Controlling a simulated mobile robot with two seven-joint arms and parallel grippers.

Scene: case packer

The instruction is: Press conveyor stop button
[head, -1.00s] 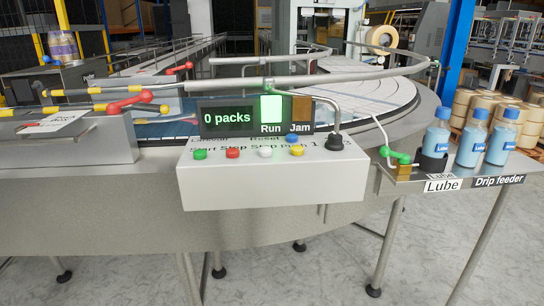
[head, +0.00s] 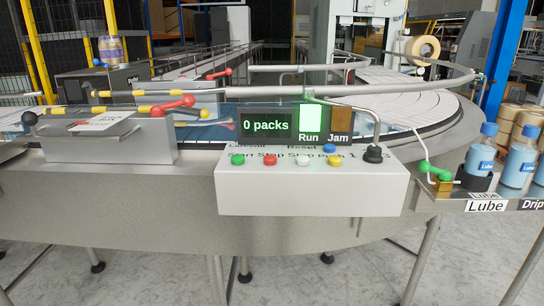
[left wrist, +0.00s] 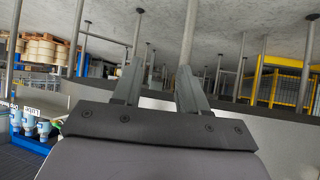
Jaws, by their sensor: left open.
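The white control box (head: 310,190) is on the front of the conveyor in the head view. Its top has a row of buttons: green (head: 237,160), red (head: 270,160), white (head: 303,161) and yellow (head: 335,161), with a blue one (head: 329,148) behind. Printed labels behind the row include "Start" and "Stop"; the red button sits by a "Stop" label. The display above reads "0 packs", and the green Run lamp (head: 311,118) is lit. My left gripper (left wrist: 158,72) shows open and empty in the left wrist view, apart from the buttons. Neither gripper shows in the head view.
A black knob (head: 373,154) stands at the box's right end. Red- and yellow-handled levers (head: 180,102) are to the left. Blue-capped Lube bottles (head: 481,150) stand on a shelf at right. A curved guide rail (head: 400,87) runs behind the display.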

